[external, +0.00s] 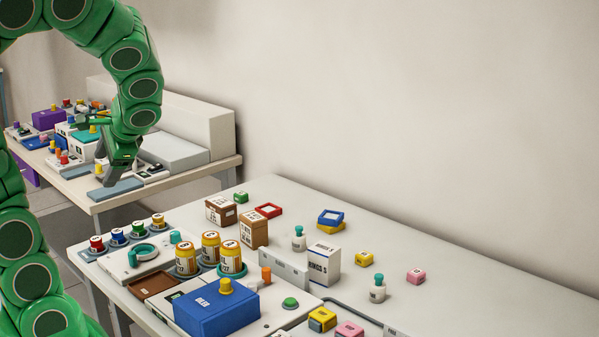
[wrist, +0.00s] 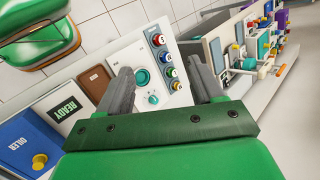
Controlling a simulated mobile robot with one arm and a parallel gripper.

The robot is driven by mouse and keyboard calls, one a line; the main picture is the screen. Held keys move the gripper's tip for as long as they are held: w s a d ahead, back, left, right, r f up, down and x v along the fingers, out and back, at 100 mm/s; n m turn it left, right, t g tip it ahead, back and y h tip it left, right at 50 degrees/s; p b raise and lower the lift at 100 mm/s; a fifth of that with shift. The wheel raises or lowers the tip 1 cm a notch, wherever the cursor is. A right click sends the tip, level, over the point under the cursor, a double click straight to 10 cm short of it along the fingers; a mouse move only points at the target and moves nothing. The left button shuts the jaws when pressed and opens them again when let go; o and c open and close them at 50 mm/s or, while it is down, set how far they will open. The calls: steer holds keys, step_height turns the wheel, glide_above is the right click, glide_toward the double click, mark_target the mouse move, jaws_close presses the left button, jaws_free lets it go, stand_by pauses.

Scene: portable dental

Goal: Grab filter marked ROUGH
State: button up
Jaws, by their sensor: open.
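I cannot read the word ROUGH on anything in either view, so I cannot tell which thing is the filter. Several small coloured capped pieces, among them a red one (external: 96,244) and a yellow one (external: 158,221), stand in a row on the near bench; the row also shows in the wrist view (wrist: 167,64). My gripper (external: 108,176) is at the front edge of the far bench, away from that row. In the wrist view its two fingers (wrist: 163,82) are spread with nothing between them.
The near bench (external: 480,270) holds a blue box (external: 217,309), orange-and-white canisters (external: 211,246), brown boxes (external: 222,211) and a white carton (external: 324,264). The far bench (external: 100,197) is crowded at its left, including a purple box (external: 48,119). The near bench's right rear is mostly clear.

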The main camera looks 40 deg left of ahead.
steer(key=w+a+r+m+t+y, duration=0.2)
steer(key=w+a+m+y, duration=0.1)
steer(key=w, duration=0.4)
steer(key=w+a+r+m+t+y, duration=0.1)
steer(key=w+a+r+m+y, duration=0.15)
steer(key=w, duration=0.35)
steer(key=m+t+h, duration=0.7)
steer(key=m+t, duration=0.3)
steer(key=m, duration=1.3)
glide_above(298, 233)
steer(key=s+d, duration=0.1)
steer(key=s, duration=0.1)
step_height(298, 233, down, 23)
steer(key=shift+w+f, duration=0.15)
steer(key=shift+f, duration=2.25)
steer(key=shift+w+a+f, duration=0.1)
steer(key=shift+w+f, duration=0.05)
steer(key=shift+f, duration=0.35)
steer(key=shift+w+a+f, duration=0.1)
steer(key=shift+w+f, duration=0.05)
steer(key=shift+f, duration=0.3)
steer(key=shift+x, duration=1.1)
